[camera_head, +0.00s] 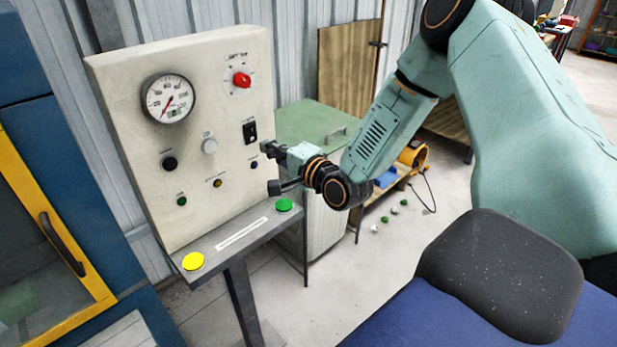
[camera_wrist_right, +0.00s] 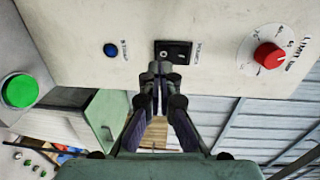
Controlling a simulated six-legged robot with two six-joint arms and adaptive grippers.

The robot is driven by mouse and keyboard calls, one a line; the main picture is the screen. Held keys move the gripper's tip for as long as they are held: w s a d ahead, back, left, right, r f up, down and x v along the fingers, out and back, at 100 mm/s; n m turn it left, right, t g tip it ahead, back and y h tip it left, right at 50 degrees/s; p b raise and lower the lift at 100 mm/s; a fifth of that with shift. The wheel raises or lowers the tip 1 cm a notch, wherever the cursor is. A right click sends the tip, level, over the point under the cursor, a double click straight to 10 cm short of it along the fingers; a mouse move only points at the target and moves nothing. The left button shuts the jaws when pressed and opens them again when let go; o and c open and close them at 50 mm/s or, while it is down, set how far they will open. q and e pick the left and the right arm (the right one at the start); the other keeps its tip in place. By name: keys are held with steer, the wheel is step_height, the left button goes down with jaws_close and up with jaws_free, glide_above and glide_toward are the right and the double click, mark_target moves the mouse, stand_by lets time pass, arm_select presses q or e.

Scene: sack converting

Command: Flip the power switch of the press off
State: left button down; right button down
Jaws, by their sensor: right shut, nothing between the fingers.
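The press's control panel (camera_head: 125,95) is a cream upright plate at the left of the head view. Its power switch (camera_head: 250,131) is a small black rocker on the right side of the panel. In the wrist view the switch (camera_wrist_right: 173,52) shows just beyond my fingertips, with a round mark on its face. My right gripper (camera_head: 270,160) is in front of the panel, slightly below and right of the switch. In the wrist view its fingers (camera_wrist_right: 160,68) are together and empty, overlapping the switch's lower left edge. Whether they touch it is unclear. My left gripper is not in view.
A red knob (camera_head: 242,79), a gauge (camera_head: 168,98) and small buttons share the panel. A blue button (camera_wrist_right: 110,50) is near the switch. Green (camera_head: 284,205) and yellow (camera_head: 193,261) buttons sit on the ledge below. A green-topped cabinet (camera_head: 305,122) stands behind my gripper.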

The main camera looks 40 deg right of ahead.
steer(key=s+f+p, duration=0.1)
steer(key=s+p, duration=0.1)
steer(key=s, duration=0.8)
steer(key=shift+d+f, duration=0.2)
steer(key=shift+d, duration=0.1)
steer(key=shift+d, duration=0.1)
steer(key=shift+s, duration=0.15)
